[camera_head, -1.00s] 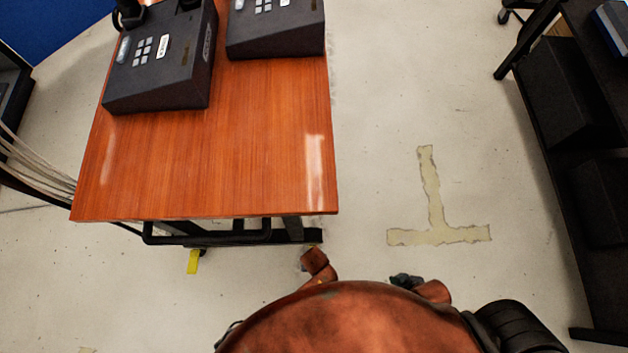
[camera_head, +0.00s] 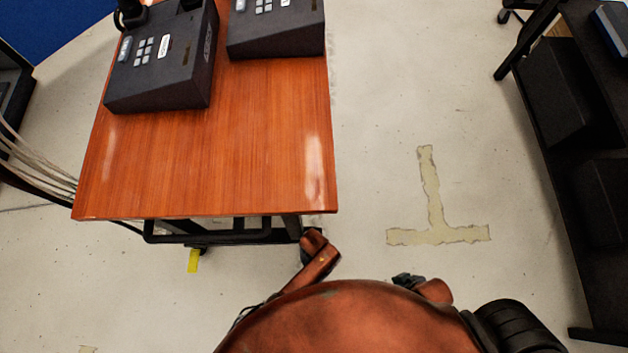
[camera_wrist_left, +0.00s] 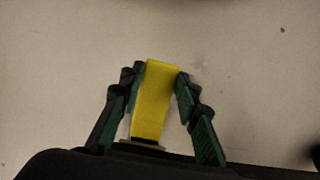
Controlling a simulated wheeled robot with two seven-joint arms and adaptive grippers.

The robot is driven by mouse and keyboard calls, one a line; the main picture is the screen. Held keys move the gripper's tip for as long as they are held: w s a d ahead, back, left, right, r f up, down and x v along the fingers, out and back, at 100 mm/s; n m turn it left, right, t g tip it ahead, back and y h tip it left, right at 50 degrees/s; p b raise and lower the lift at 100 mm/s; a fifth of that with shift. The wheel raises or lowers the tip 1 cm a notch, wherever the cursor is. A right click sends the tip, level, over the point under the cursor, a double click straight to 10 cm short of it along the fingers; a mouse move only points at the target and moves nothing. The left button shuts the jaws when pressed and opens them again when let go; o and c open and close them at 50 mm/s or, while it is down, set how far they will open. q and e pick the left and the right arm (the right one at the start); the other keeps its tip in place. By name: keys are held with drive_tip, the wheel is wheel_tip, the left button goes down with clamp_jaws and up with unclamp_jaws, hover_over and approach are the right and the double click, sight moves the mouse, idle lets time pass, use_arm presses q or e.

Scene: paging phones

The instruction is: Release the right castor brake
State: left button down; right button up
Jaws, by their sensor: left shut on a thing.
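Another yellow brake tab (camera_head: 193,260) hangs at the cart's near left castor. My right gripper cannot be made out.
Two dark phones (camera_head: 160,75) stand on the cart top. A black bar (camera_head: 210,238) runs under its near edge. Pale cables (camera_head: 38,165) hang at the left. A dark shelf unit (camera_head: 590,170) stands at the right. The floor between, with a taped T mark (camera_head: 436,215), is clear.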

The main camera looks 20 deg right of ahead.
use_arm(q)
drive_tip(key=shift+w+r, duration=0.1)
drive_tip(key=shift+r, duration=0.1)
use_arm(e)
drive_tip(key=shift+w+a+f, duration=0.25)
drive_tip(key=shift+f, duration=0.05)
use_arm(q)
drive_tip(key=c, duration=1.4)
unclamp_jaws()
drive_tip(key=shift+c, duration=0.2)
use_arm(e)
drive_tip(key=shift+w, duration=0.1)
use_arm(q)
drive_tip(key=shift+r, duration=0.1)
wheel_tip(320, 180, up, 10)
use_arm(e)
drive_tip(key=shift+s, duration=0.2)
